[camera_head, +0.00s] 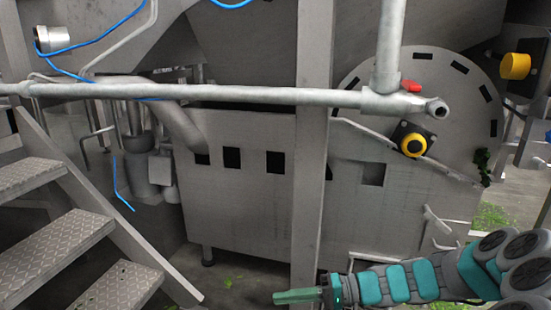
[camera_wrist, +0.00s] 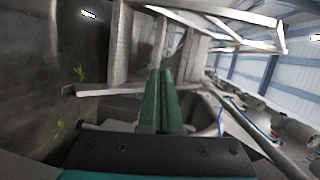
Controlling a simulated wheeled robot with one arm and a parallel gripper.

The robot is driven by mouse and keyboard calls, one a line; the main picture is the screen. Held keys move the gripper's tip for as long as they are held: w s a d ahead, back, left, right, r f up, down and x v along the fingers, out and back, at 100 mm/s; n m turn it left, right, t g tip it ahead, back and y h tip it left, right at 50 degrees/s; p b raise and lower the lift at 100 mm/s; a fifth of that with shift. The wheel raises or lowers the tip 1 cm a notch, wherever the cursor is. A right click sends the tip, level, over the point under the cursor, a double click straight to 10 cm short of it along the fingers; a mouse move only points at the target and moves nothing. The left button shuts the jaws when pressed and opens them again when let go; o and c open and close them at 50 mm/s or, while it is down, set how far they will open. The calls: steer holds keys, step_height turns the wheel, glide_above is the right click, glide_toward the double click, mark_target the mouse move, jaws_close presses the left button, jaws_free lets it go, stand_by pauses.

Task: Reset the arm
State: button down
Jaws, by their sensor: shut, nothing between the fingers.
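My gripper (camera_head: 298,296) shows low in the head view, at the end of my teal and grey arm, which reaches in from the lower right corner. Its green fingers point left, in front of the grey machine (camera_head: 235,200). In the wrist view the two green fingers of my gripper (camera_wrist: 161,100) lie side by side, shut, with nothing held between them. The fingers appear clear of the machine in the head view, though their exact distance from it cannot be told.
Metal stairs (camera_head: 70,240) stand at the left. A horizontal pipe (camera_head: 230,94) and an upright post (camera_head: 311,150) cross the view. Green leaf scraps lie on the floor.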

steer(key=s+a+r+n+g+h+p, duration=0.15)
steer(key=s+h, duration=0.25)
steer(key=s, duration=0.4)
steer(key=s+r+n+g+h+p, duration=0.1)
steer(key=s+r+g+h, duration=0.2)
steer(key=s, duration=0.5)
steer(key=s+d+r+m+t+h+p, duration=0.2)
steer(key=s+d+h, duration=0.7)
steer(key=d, duration=0.5)
step_height(320, 180, up, 2)
steer(key=shift+s+m+t+p, duration=0.35)
steer(key=shift+s+m+p, duration=0.2)
steer(key=shift+s+p, duration=0.35)
